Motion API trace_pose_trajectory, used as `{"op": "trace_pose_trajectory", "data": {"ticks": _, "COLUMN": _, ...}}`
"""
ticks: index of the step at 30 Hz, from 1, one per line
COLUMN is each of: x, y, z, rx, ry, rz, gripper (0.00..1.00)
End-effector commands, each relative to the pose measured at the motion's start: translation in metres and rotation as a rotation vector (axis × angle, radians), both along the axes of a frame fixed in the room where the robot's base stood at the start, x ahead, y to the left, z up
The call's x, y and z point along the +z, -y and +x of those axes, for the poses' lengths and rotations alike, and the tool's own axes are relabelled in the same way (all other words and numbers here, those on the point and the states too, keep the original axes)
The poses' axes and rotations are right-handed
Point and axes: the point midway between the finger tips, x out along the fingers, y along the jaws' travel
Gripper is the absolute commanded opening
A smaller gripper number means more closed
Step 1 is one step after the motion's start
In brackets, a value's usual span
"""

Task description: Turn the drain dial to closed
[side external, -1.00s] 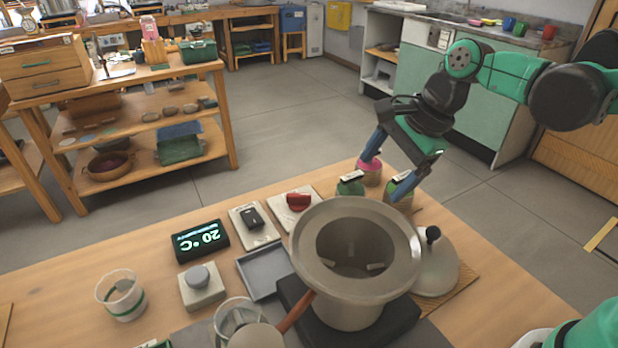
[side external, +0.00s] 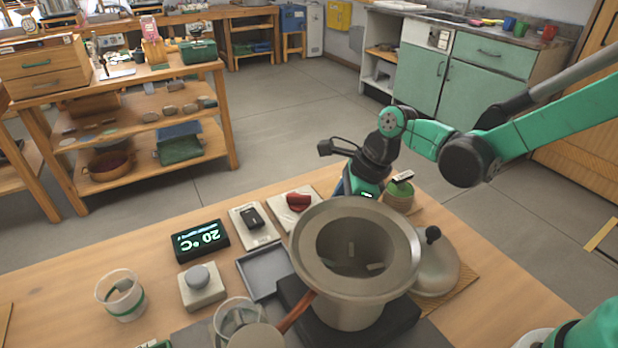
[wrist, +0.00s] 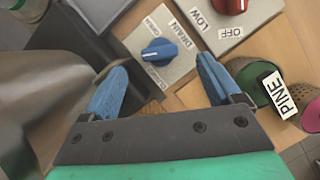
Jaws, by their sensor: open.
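The drain dial (wrist: 159,52) is a blue knob on a pale plate marked DRAIN, in the upper middle of the wrist view. Small words lie on both sides of the knob, and a light mark is on it; I cannot read its setting for certain. My gripper (wrist: 162,66) is open, with one blue finger on each side of the lower plate. The knob lies just beyond the fingertips, between their lines, and I see no contact. In the side view my gripper (side external: 345,186) points down behind the pot, its fingertips hidden. The drain dial is hidden there too.
The large pot (side external: 310,228) stands close beside my gripper, at left in the wrist view. The red dial (side external: 298,202) sits beside the drain plate. A cup labelled PINE (wrist: 272,88) is close to the right finger. A dark tray (side external: 262,274) lies near the pot.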

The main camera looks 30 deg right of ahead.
Motion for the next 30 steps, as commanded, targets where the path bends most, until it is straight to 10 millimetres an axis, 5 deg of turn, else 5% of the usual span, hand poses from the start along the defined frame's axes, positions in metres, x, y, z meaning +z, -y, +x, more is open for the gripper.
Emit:
{"op": "trace_pose_trajectory", "data": {"ticks": 9, "x": -0.028, "y": -0.010, "z": 0.006, "rx": 0.001, "ry": 0.000, "rz": 0.000, "gripper": 0.84}}
{"op": "trace_pose_trajectory", "data": {"ticks": 19, "x": -0.031, "y": -0.011, "z": 0.006, "rx": 0.001, "ry": 0.000, "rz": 0.000, "gripper": 0.84}}
{"op": "trace_pose_trajectory", "data": {"ticks": 20, "x": -0.031, "y": -0.011, "z": 0.006, "rx": 0.001, "ry": 0.000, "rz": 0.000, "gripper": 0.81}}
{"op": "trace_pose_trajectory", "data": {"ticks": 28, "x": -0.031, "y": -0.011, "z": 0.006, "rx": 0.001, "ry": 0.000, "rz": 0.000, "gripper": 0.05}}
{"op": "trace_pose_trajectory", "data": {"ticks": 30, "x": -0.031, "y": -0.011, "z": 0.006, "rx": 0.001, "ry": 0.000, "rz": 0.000, "gripper": 0.00}}
